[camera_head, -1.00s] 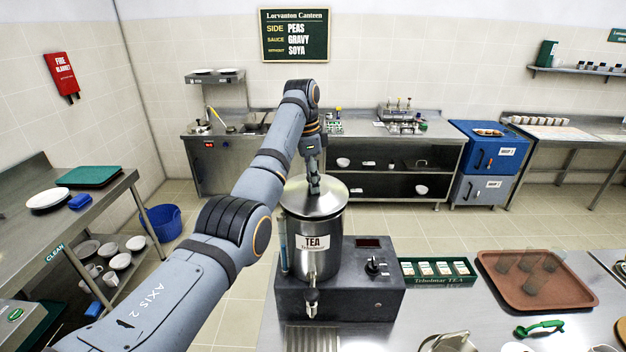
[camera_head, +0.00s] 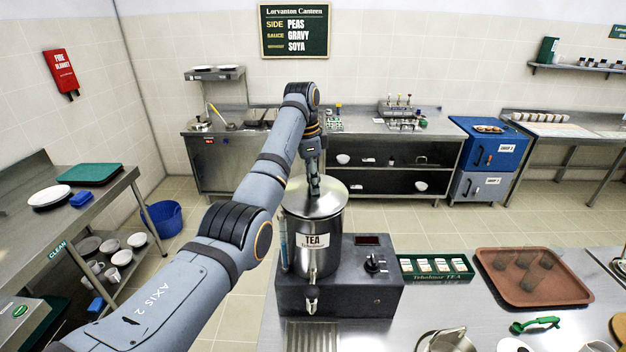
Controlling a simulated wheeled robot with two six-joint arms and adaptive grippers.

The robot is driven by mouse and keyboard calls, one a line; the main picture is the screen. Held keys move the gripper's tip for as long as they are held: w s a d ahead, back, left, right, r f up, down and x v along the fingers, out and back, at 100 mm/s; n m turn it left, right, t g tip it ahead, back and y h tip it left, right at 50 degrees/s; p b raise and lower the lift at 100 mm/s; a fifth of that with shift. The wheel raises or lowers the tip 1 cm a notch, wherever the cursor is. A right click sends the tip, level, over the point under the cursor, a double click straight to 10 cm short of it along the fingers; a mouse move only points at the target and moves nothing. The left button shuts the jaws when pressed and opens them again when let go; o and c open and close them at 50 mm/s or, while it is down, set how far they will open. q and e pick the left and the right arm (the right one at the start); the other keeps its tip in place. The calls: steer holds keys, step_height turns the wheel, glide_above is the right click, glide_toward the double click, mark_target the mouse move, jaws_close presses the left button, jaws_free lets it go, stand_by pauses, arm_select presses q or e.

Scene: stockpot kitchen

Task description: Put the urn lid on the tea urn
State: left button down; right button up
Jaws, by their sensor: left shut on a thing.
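The tea urn (camera_head: 316,255) is a steel cylinder with a TEA label, standing on a dark base (camera_head: 340,290) on the steel counter. The urn lid (camera_head: 328,203) is a round steel disc that lies level over the urn's top. From this angle it looks seated on the rim, but any small gap cannot be told. My left gripper (camera_head: 315,188) points down at the lid's middle and is shut on it, hiding the lid's knob. My right gripper is not in view.
A green box of tea packets (camera_head: 436,267) stands right of the urn base. A brown tray (camera_head: 530,290) with several dark glasses is farther right. A steel jug (camera_head: 448,341) and a green-handled tool (camera_head: 535,325) lie near the front edge.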

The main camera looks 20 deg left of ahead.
arm_select(q)
steer(key=shift+f, duration=0.4)
stand_by(0.3)
steer(key=c, duration=0.8)
jaws_free()
steer(key=shift+c, duration=0.2)
steer(key=shift+r, duration=0.1)
